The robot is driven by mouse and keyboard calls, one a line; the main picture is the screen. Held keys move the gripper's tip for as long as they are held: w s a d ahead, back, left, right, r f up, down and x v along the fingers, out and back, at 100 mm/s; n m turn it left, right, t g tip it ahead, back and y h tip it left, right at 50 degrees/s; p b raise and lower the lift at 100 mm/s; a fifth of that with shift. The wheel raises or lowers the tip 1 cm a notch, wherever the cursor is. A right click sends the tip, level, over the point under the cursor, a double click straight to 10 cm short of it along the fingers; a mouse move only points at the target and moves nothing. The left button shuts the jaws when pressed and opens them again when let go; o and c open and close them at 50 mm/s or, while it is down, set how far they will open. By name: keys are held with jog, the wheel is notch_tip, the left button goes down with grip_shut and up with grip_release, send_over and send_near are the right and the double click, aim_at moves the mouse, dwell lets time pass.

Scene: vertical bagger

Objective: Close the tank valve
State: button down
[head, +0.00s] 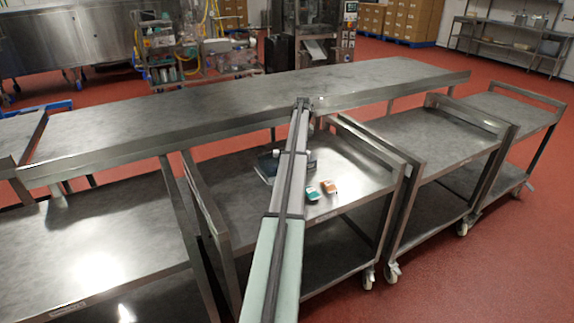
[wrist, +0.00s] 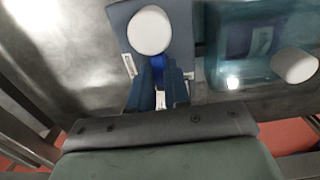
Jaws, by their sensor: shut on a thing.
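In the wrist view, a flat blue tank part (wrist: 178,25) carries a round white cap (wrist: 150,30). A bright blue piece (wrist: 158,68), which looks like the valve, sits just below the cap. My gripper (wrist: 160,85) has its dark blue fingers on either side of this piece and is shut on it. Whether the valve is turned open or closed cannot be told. In the head view, a dark tank-like item (head: 266,166) lies on the cart top, partly behind my arm; my gripper is hidden there.
A clear teal container (wrist: 225,60) with a white cap (wrist: 296,66) stands to the right in the wrist view. A teal item (head: 312,194) and an orange item (head: 330,187) lie on the metal cart (head: 362,180). A long steel table (head: 210,98) runs behind.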

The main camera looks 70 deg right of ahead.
jog(key=shift+m, duration=9)
jog(key=c, duration=0.9)
grip_release()
